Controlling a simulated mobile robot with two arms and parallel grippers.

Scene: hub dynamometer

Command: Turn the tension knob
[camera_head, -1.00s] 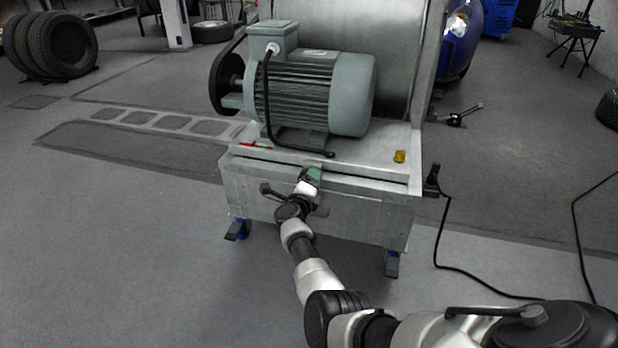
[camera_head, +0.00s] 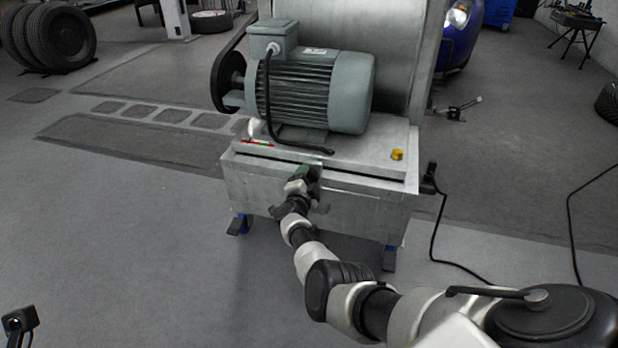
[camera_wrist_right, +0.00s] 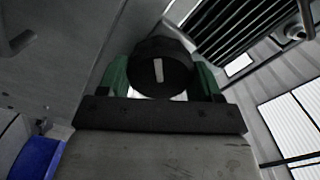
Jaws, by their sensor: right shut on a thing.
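The tension knob (camera_wrist_right: 159,72) is a round black knob with a white pointer mark, seen in the right wrist view. The mark stands nearly upright there, slightly tilted. My right gripper (camera_wrist_right: 160,80) has its green fingers on either side of the knob, shut on it. In the head view my right gripper (camera_head: 302,173) is at the front of the grey machine base (camera_head: 255,190), below the motor; the fingers and wrist hide the knob. A dark part at the lower left corner may belong to my left arm; its jaws cannot be made out.
A grey-green motor (camera_head: 318,90) sits on the base, with a black cable. A red and green strip (camera_head: 257,142) and a yellow piece (camera_head: 397,154) lie on the top. Black cables (camera_head: 440,235) run over the floor at right.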

